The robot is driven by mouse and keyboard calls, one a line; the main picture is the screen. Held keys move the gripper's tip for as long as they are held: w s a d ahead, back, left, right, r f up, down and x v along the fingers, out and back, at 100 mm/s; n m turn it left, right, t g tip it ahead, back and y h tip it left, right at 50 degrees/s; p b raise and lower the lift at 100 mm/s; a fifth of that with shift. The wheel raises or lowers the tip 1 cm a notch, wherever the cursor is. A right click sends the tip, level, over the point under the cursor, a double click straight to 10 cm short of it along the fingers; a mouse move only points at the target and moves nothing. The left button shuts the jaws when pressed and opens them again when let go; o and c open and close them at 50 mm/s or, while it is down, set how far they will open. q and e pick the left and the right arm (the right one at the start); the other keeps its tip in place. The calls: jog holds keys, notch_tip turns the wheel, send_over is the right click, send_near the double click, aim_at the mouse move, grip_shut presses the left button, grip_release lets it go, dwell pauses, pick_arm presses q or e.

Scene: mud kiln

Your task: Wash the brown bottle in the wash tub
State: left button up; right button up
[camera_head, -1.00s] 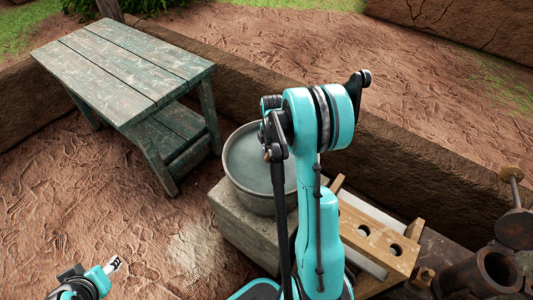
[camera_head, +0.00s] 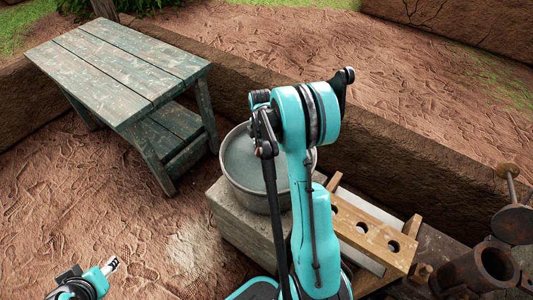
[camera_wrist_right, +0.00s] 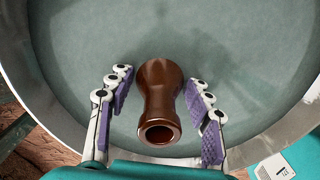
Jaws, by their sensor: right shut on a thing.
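The brown bottle (camera_wrist_right: 161,100) is glossy, and its open mouth faces the right wrist camera. My right gripper (camera_wrist_right: 158,80) is shut on it, with purple-padded fingers on both sides. The bottle is over or in the round grey wash tub (camera_head: 239,170), whose grey contents fill the wrist view behind it. I cannot tell how deep the bottle is. In the head view my right arm hides the bottle, the gripper and part of the tub. My left gripper (camera_head: 110,265) is at the bottom left, away from the tub; its opening is too small to judge.
The tub stands on a stone block (camera_head: 238,222). A wooden rack with round holes (camera_head: 372,234) is to its right, with dark metal pipes (camera_head: 482,268) beyond. A green wooden table (camera_head: 120,65) stands at the left. A low mud wall (camera_head: 400,150) runs behind.

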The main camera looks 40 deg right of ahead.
jog(key=s+d, duration=0.1)
jog(key=s, duration=0.4)
jog(key=shift+s+d, duration=0.35)
jog(key=shift+s, duration=0.05)
dwell(1.2)
notch_tip(320, 180, up, 18)
jog(key=p, duration=1.2)
jog(key=shift+f+p, duration=0.2)
jog(key=shift+p, duration=0.1)
